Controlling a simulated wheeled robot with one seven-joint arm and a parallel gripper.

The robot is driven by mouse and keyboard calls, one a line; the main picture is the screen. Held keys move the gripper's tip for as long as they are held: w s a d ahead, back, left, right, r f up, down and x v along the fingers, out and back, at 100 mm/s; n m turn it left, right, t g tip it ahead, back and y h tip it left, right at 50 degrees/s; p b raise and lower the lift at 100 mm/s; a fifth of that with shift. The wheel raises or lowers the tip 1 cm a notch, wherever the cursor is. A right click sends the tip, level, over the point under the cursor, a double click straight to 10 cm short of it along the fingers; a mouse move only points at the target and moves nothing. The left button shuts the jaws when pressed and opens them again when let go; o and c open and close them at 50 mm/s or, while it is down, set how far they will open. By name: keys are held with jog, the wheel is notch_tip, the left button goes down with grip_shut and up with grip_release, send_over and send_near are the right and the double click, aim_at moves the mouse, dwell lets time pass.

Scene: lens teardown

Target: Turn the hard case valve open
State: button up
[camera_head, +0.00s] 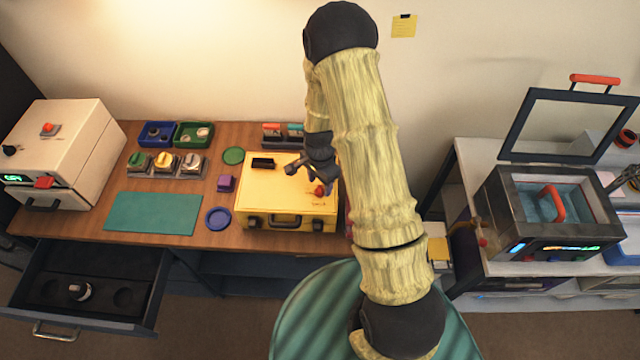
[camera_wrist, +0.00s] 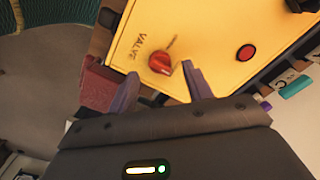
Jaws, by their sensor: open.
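The yellow hard case (camera_head: 262,205) lies closed on the wooden bench, handle toward the front. In the wrist view the red valve knob (camera_wrist: 159,64) stands beside the printed word VALVE on the yellow lid (camera_wrist: 205,25). My gripper (camera_wrist: 161,72) is open, with one purple finger on each side of the knob near the fingertips. I cannot tell whether either finger touches it. Nothing is held.
A round red button (camera_wrist: 245,53) sits on the lid away from the knob. A purple block (camera_head: 226,184) and a blue round dish (camera_head: 218,218) stand left of the case. A teal mat (camera_head: 152,213) lies farther left, above an open drawer (camera_head: 85,290).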

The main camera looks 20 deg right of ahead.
aim_at(320, 191)
jog(key=shift+f+p, duration=0.35)
jog(key=shift+f, duration=1.05)
jog(key=c, duration=1)
jog(key=shift+o, duration=0.2)
